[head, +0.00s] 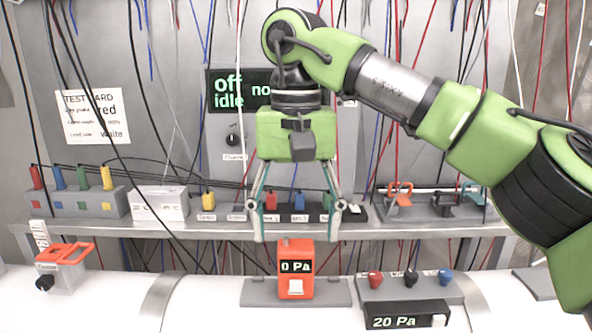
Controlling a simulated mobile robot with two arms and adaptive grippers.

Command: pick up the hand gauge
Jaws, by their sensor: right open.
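The hand gauge, an orange box with a black display reading "0 Pa" (296,283), stands upright on a grey plate (338,294) at the front middle. A pale button shows on its lower front. My right gripper (297,234) points down just above the gauge, with its two fingers spread wide to the left and right of the gauge's top. It is open and nothing shows between the fingers except the background and the gauge's top edge below. My left gripper is not in view.
A black "20 Pa" display box (408,316) with red, black and blue knobs is right of the gauge. An orange-handled device (64,265) sits at left. A steel shelf (420,232) behind carries colored plugs and tools. Cables hang before the wall panel.

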